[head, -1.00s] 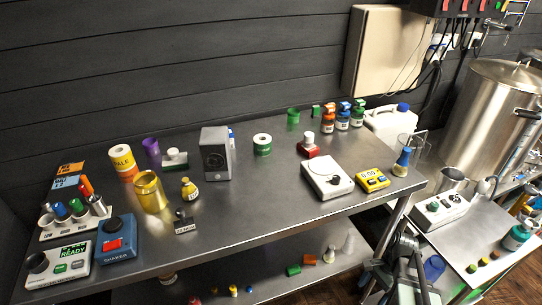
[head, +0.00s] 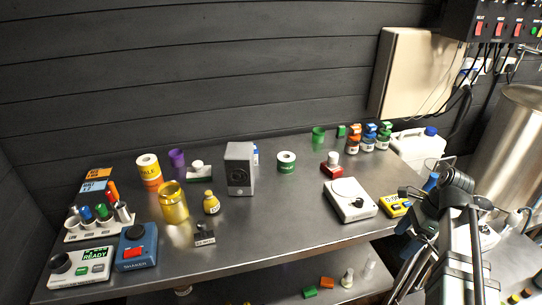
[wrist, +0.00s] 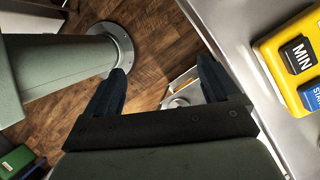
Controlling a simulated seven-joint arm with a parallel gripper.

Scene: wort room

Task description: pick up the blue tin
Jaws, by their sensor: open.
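A small blue thing (head: 256,154) shows at the right edge of the grey box on the steel table, mostly hidden behind it; I cannot tell for sure that it is the blue tin. My gripper (wrist: 162,84) is open in the wrist view, with its two dark fingers apart and only floor and a lower shelf edge showing between them. In the head view my arm stands at the table's right end, far to the right of the blue thing. The fingertips are hard to make out there.
The grey box (head: 240,168) blocks the front of the blue thing. A white scale (head: 350,200) and yellow timer (head: 396,206) lie near my arm. Bare tabletop lies at centre front.

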